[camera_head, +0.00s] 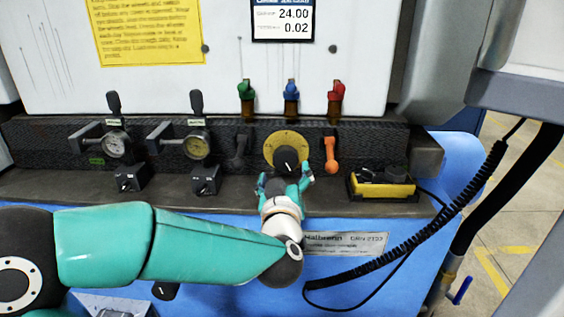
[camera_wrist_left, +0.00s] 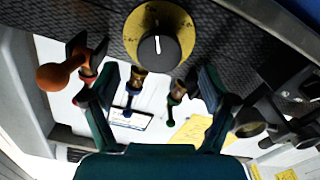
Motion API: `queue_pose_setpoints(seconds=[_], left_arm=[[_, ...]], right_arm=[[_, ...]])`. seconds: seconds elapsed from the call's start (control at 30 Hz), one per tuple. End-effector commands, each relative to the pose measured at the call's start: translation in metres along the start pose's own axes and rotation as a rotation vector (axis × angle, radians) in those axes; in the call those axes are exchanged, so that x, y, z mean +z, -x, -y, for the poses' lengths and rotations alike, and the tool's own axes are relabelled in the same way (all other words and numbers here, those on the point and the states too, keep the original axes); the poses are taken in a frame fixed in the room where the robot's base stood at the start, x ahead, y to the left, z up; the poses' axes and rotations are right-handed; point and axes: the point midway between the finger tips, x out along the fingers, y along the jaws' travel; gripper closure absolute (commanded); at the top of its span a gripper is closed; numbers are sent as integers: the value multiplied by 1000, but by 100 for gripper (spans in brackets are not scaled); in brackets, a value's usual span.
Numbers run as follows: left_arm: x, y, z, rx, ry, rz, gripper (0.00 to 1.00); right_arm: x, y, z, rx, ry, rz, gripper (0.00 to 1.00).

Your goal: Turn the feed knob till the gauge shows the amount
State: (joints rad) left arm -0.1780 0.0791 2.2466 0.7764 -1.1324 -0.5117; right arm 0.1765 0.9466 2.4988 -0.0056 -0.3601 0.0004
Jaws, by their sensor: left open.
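A black knob (camera_head: 287,158) with a white pointer line sits on a round yellow dial plate (camera_head: 286,143) on the dark textured panel. In the left wrist view the knob (camera_wrist_left: 160,48) shows on its yellow plate (camera_wrist_left: 136,24), beyond the fingertips. My left gripper (camera_head: 285,175) is open just in front of the knob, one finger to each side; contact cannot be told. Its spread fingers also show in the left wrist view (camera_wrist_left: 158,78). Two round gauges (camera_head: 117,145) (camera_head: 198,145) are left of the knob; their needles are too small to read. A display card (camera_head: 283,20) reads 24.00 and 0.02.
An orange lever (camera_head: 330,155) is close right of the knob, a dark lever (camera_head: 239,152) left. Green (camera_head: 246,88), blue (camera_head: 291,88) and red (camera_head: 335,89) valve handles stand above. A yellow-black box (camera_head: 382,186) with a coiled cable (camera_head: 455,205) is at right.

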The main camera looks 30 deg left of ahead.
Motion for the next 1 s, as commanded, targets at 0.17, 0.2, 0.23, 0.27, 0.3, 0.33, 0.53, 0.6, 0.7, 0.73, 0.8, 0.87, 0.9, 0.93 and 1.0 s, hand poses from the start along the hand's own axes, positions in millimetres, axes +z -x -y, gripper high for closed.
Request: queue_pose_setpoints(seconds=[0.17, 0.2, 0.23, 0.27, 0.3, 0.33, 0.53, 0.6, 0.7, 0.73, 0.8, 0.87, 0.9, 0.93, 1.0], left_arm=[[0, -34, 2, -4, -1, 0, 15], [0, -39, 1, -3, 0, -1, 15], [0, -43, 1, -2, 0, 0, 15], [0, -46, 1, -3, 1, 0, 15], [0, -50, 1, -3, 0, 0, 15], [0, -52, 1, -3, 0, 0, 15], [0, -58, 1, 0, 0, 0, 15], [0, -58, 1, 0, 0, 0, 15], [0, -58, 1, 0, 0, 0, 15], [0, -58, 1, 0, 0, 0, 17], [0, -58, 1, -1, 1, 0, 28], [0, -58, 1, -1, 1, 0, 38], [0, -58, 1, -1, 1, 0, 45], [0, -58, 1, -1, 0, 0, 50], [0, -58, 1, -1, 1, 0, 62]], right_arm=[[0, 0, 0, 0, 0, 0, 60], [0, 0, 0, 0, 0, 0, 60], [0, 0, 0, 0, 0, 0, 60], [0, 0, 0, 0, 0, 0, 60], [0, 0, 0, 0, 0, 0, 60], [0, 0, 0, 0, 0, 0, 60], [0, 0, 0, 0, 0, 0, 60], [0, 0, 0, 0, 0, 0, 60], [0, 0, 0, 0, 0, 0, 60], [0, 0, 0, 0, 0, 0, 60], [0, 0, 0, 0, 0, 0, 60], [0, 0, 0, 0, 0, 0, 60], [0, 0, 0, 0, 0, 0, 60], [0, 0, 0, 0, 0, 0, 60], [0, 0, 0, 0, 0, 0, 60]])
